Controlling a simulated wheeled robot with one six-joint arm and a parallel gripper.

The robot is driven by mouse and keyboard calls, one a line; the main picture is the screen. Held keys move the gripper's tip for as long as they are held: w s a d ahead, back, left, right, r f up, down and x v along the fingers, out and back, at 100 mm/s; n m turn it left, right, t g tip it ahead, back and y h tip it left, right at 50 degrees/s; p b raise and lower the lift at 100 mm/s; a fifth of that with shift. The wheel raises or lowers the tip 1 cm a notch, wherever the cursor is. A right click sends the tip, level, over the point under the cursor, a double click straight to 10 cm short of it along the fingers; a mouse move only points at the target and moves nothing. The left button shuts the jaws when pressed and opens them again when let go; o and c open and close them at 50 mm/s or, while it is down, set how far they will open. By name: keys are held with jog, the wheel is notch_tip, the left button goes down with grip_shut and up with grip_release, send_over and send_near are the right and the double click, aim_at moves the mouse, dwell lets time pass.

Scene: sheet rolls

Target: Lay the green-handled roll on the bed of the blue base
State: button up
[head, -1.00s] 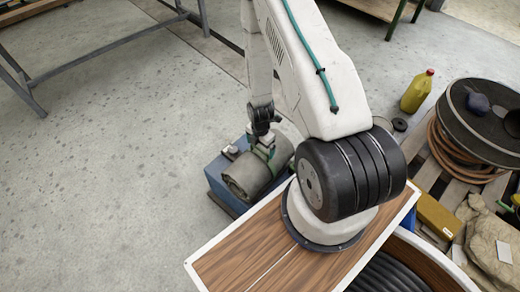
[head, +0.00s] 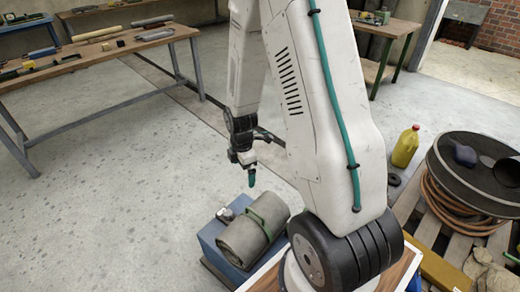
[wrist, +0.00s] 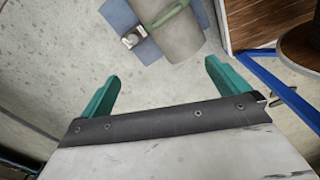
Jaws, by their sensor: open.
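The grey-green roll (head: 250,240) with a green handle (head: 262,221) lies on the bed of the blue base (head: 212,240) on the floor, in front of my body. The roll also shows at the top of the wrist view (wrist: 178,35), with its green handle (wrist: 172,14) and part of the blue base (wrist: 118,14) beside it. My gripper (head: 252,180) is above the roll in the head view, apart from it. In the wrist view its two teal fingers (wrist: 160,85) are spread wide with nothing between them.
A wooden workbench (head: 95,50) with several rolls and tools stands at the back left. A yellow jug (head: 405,147) and a large black reel (head: 480,165) on a pallet are at the right. The grey floor (head: 110,200) on the left is clear.

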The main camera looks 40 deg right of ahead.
jog(key=s+a+r+m, duration=0.3)
jog(key=r+m, duration=0.1)
jog(key=r, duration=0.6)
jog(key=s+a+r+m, duration=0.3)
jog(key=a+r, duration=0.1)
jog(key=r, duration=0.6)
jog(key=s+a+r+m, duration=0.2)
jog(key=s+r+m, duration=0.2)
jog(key=s, duration=0.4)
jog(key=s+a+r+m+t, duration=0.1)
jog(key=s+a+r+m, duration=0.2)
jog(key=s+r, duration=0.4)
jog(key=shift+s+r+m, duration=0.25)
jog(key=shift+s+m, duration=0.25)
jog(key=shift+m, duration=0.2)
